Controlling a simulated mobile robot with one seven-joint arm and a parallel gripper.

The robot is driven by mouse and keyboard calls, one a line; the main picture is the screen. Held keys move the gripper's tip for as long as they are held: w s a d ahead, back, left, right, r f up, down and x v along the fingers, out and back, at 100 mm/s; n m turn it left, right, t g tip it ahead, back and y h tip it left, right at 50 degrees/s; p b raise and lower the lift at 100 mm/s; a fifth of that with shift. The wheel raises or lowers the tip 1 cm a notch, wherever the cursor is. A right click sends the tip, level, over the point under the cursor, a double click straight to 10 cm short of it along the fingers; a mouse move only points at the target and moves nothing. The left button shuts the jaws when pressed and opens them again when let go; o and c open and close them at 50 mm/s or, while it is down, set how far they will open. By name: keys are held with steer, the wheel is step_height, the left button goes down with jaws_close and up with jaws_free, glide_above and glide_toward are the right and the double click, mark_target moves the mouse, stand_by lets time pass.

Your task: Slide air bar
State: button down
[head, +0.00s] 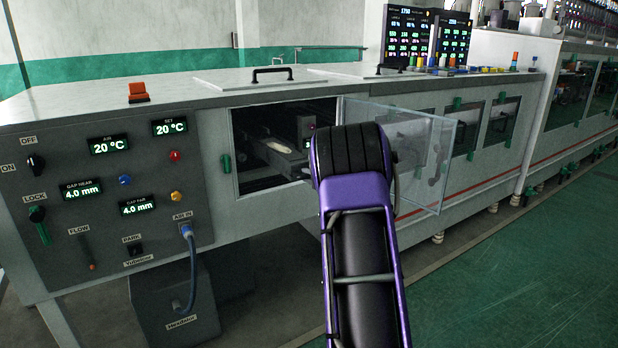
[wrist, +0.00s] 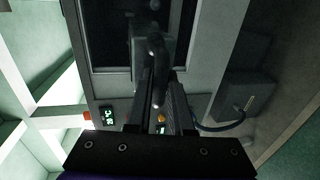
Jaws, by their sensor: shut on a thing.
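The air bar appears to be the grey bar (head: 282,154) inside the open chamber window (head: 240,160) of the machine, with a pale oval patch on it. My arm hides the right part of the opening and my gripper in the head view. In the wrist view my gripper (wrist: 160,80) is shut on a dark grey piece (wrist: 156,46) with a rounded end, in front of the opening. A lighter grey block shows beside that piece. I cannot tell whether the held piece belongs to the air bar.
A clear glass door (head: 440,150) stands swung open to the right of the window. The control panel (head: 100,185) has knobs, displays and a blue hose (head: 188,262). Lids with black handles (head: 271,71) cover the top. Green floor (head: 530,270) is free at the right.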

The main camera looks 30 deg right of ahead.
steer(key=shift+s+f, duration=0.1)
steer(key=shift+f, duration=0.15)
steer(key=c, duration=0.8)
jaws_free()
steer(key=shift+s+r, duration=0.1)
steer(key=shift+r, duration=0.05)
steer(key=v, duration=1.7)
steer(key=shift+s, duration=0.2)
